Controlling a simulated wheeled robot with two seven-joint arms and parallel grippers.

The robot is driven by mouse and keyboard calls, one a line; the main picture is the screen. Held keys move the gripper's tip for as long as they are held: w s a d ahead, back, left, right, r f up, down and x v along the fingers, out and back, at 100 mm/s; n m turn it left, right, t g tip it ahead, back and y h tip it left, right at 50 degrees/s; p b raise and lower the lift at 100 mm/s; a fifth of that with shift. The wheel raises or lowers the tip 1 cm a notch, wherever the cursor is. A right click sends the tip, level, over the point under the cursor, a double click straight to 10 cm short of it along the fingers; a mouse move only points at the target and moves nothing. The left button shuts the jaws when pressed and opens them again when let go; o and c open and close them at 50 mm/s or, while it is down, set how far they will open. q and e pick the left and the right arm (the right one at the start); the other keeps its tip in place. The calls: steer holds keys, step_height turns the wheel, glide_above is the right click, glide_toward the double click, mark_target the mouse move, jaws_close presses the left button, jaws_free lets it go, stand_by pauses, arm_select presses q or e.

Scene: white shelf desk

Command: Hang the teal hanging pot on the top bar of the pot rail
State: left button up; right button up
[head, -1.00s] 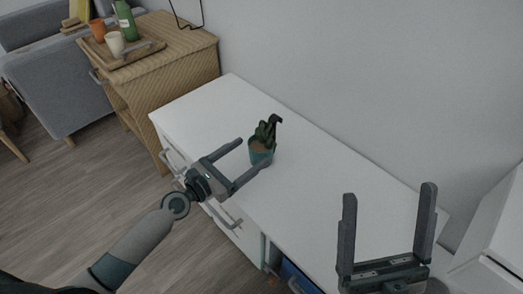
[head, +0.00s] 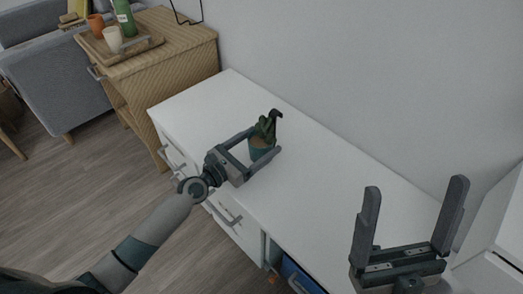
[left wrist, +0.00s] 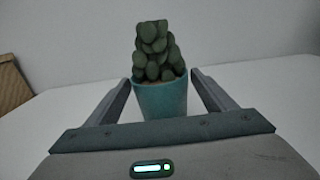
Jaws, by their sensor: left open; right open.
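The teal hanging pot (head: 259,152) holds a dark green plant and stands upright on the white desk top. A dark hook rises above the plant in the head view. My left gripper (head: 265,142) is open, with one finger on either side of the pot. In the left wrist view the pot (left wrist: 162,99) sits between the open fingers (left wrist: 165,90), with a gap on each side. My right gripper (head: 412,210) is open and empty above the right part of the desk. The pot rail is not clearly identifiable; a thin black wire frame (head: 189,21) shows only partly at the top edge.
The white desk top (head: 200,105) is otherwise clear around the pot, with a wall behind it. A wooden cabinet (head: 165,62) at the back left carries a tray with a green bottle (head: 125,18) and cups. A white unit (head: 508,225) stands at the right edge.

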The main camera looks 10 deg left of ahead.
arm_select(q)
steer(key=shift+w+d+r, duration=0.1)
steer(key=shift+w+d, duration=0.2)
steer(key=shift+w, duration=0.05)
steer(key=c, duration=1.6)
steer(key=shift+r, duration=0.2)
